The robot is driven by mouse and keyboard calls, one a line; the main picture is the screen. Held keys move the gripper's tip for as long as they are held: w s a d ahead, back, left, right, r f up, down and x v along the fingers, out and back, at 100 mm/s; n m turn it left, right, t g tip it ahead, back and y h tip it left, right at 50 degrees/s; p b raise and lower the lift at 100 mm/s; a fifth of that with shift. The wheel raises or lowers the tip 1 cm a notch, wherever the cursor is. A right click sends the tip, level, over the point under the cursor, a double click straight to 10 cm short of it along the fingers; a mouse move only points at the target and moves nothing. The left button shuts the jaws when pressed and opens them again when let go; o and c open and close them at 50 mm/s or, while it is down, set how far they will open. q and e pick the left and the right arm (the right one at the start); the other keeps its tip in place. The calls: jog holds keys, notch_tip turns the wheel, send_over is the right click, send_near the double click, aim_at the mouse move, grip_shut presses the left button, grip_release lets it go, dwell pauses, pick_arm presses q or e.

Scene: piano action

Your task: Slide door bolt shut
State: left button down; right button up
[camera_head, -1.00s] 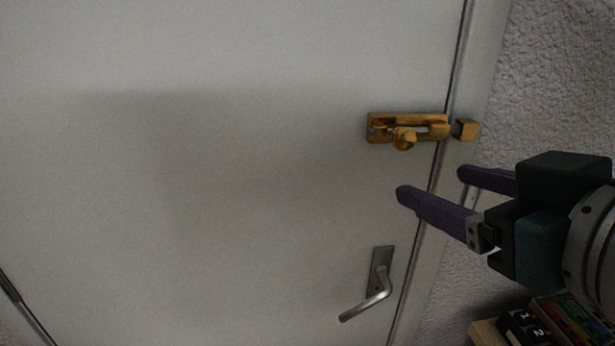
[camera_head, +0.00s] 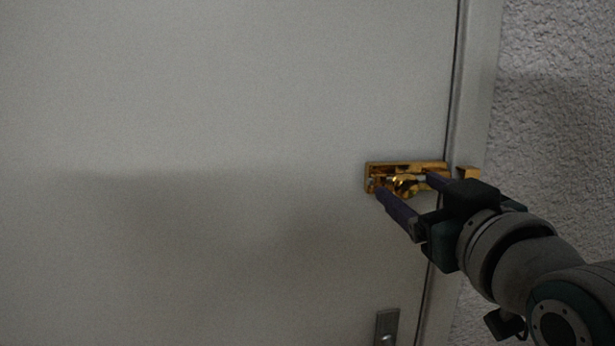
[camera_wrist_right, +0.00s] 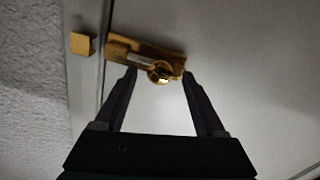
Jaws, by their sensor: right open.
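The brass door bolt (camera_head: 410,166) is fixed on the grey door near its right edge. Its round knob (camera_head: 404,186) sits towards the left of the slot, away from the brass keeper (camera_head: 468,173) on the frame. My right gripper (camera_head: 407,184) is open at the bolt, one finger to each side of the knob. In the right wrist view, the knob (camera_wrist_right: 160,72) shows between the spread fingertips (camera_wrist_right: 158,74), and the keeper (camera_wrist_right: 82,44) is apart at the left. I cannot tell whether a finger touches the knob. My left gripper is out of view.
The door (camera_head: 220,130) is a flat, clear surface left of the bolt. The door's handle plate (camera_head: 386,326) shows partly at the bottom edge. A rough wall (camera_head: 555,90) lies right of the door frame (camera_head: 478,90).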

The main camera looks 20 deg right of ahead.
jog(key=shift+w+d, duration=0.15)
jog(key=shift+w, duration=0.3)
grip_shut()
dwell(0.3)
dwell(0.9)
